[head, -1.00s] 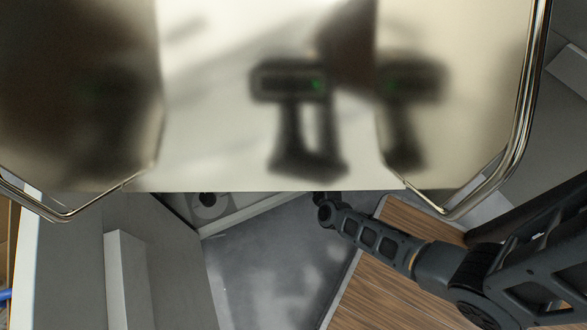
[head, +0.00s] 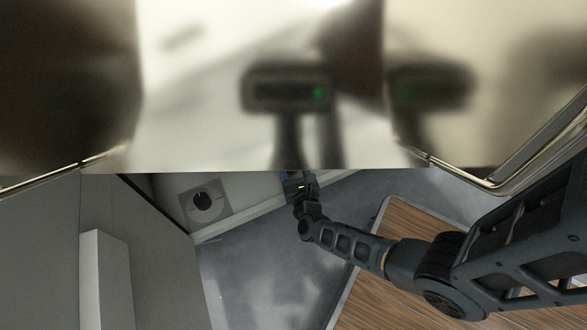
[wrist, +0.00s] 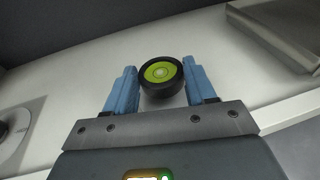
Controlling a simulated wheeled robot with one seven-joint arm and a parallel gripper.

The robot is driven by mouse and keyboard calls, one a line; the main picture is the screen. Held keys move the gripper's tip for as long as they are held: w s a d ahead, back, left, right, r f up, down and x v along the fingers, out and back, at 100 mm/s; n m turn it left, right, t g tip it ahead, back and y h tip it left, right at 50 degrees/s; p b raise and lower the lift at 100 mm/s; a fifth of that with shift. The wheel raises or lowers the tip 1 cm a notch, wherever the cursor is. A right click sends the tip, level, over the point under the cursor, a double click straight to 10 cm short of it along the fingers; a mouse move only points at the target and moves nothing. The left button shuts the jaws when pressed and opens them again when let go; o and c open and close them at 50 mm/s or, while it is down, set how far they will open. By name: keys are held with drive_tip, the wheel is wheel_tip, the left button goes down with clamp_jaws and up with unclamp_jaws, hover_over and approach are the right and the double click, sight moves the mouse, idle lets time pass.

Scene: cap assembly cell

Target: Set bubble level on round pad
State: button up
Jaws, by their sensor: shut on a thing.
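The bubble level (wrist: 161,74) is a short black round puck with a yellow-green face, seen in the wrist view. My gripper (wrist: 162,84) has its blue fingers on both sides of it and is shut on it, with the face turned toward the camera. In the head view my gripper (head: 296,184) is at the edge of the light counter, partly cut off by a shiny panel; the level cannot be made out there. A dark round piece (head: 203,201), perhaps the round pad, sits on a grey square plate to the left of my gripper, apart from it.
The shiny metal panel (head: 220,110) with a rail hides the upper half of the head view. A grey raised block (wrist: 281,32) stands at the upper right in the wrist view. The light counter (wrist: 75,75) between is clear. A wood-topped surface (head: 385,260) lies below.

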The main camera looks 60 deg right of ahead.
drive_tip(key=shift+f, duration=0.6)
drive_tip(key=o, duration=1)
drive_tip(key=shift+o, duration=0.2)
drive_tip(key=shift+r, duration=0.1)
